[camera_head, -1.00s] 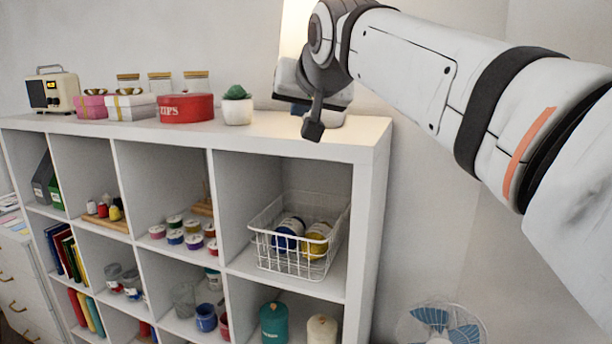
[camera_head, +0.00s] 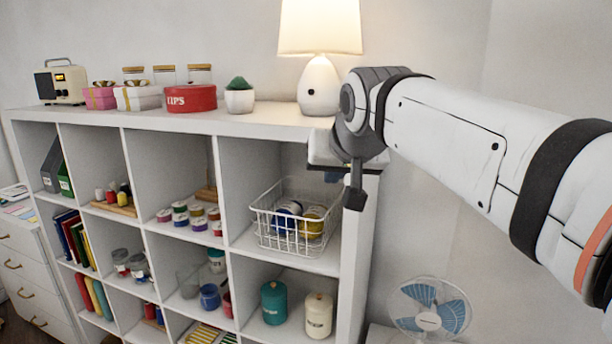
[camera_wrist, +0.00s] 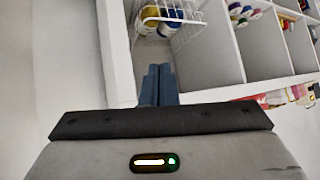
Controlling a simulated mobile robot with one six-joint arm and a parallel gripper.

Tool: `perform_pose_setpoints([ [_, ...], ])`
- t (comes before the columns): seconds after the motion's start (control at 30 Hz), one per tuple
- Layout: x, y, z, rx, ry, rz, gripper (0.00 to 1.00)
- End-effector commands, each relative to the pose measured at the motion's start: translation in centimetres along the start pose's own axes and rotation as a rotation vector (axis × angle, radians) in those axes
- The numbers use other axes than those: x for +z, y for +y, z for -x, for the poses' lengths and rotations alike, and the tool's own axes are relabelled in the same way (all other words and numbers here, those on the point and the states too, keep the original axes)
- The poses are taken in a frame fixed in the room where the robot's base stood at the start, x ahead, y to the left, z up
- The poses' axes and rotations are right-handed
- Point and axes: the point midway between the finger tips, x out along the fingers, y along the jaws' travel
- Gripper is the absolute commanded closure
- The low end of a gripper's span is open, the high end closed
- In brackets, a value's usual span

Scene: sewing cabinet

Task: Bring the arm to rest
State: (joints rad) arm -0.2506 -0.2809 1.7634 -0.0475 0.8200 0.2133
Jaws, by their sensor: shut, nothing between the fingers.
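My gripper (camera_wrist: 158,72) shows in the wrist view with its two blue-grey fingers together and nothing between them. In the head view my gripper (camera_head: 332,177) is at the end of the raised arm, by the top right corner of the white cube shelf (camera_head: 262,122). My arm comes in from the right and hides part of that corner. The fingers are small and partly covered by my wrist in this view. I cannot tell the gap between gripper and shelf edge.
A lit lamp (camera_head: 319,88) stands on the shelf top, close behind my wrist. A plant pot (camera_head: 239,101) and red tin (camera_head: 188,99) stand to its left. A wire basket (camera_head: 290,238) with jars sits in the upper right cubby. A fan (camera_head: 428,308) stands low at right.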

Motion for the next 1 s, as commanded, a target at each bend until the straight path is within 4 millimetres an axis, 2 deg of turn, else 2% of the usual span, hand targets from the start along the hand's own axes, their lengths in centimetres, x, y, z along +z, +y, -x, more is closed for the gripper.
perform_pose_setpoints([
  [0.17, 8.8, 4.3, -1.5, 0.068, -0.149, 0.0, 1.0],
  [0.3, 18.4, 7.8, -2.1, 0.118, -0.305, -0.005, 1.0],
  [0.4, 24.4, 9.4, -2.2, 0.137, -0.399, -0.012, 1.0],
  [0.5, 28.8, 10.3, -2.1, 0.147, -0.469, -0.018, 1.0],
  [0.6, 31.4, 10.9, -1.9, 0.151, -0.509, -0.019, 1.0],
  [0.7, 32.4, 11.1, -1.9, 0.152, -0.526, -0.02, 1.0],
  [1.0, 32.5, 11.1, -1.9, 0.151, -0.527, -0.02, 1.0],
])
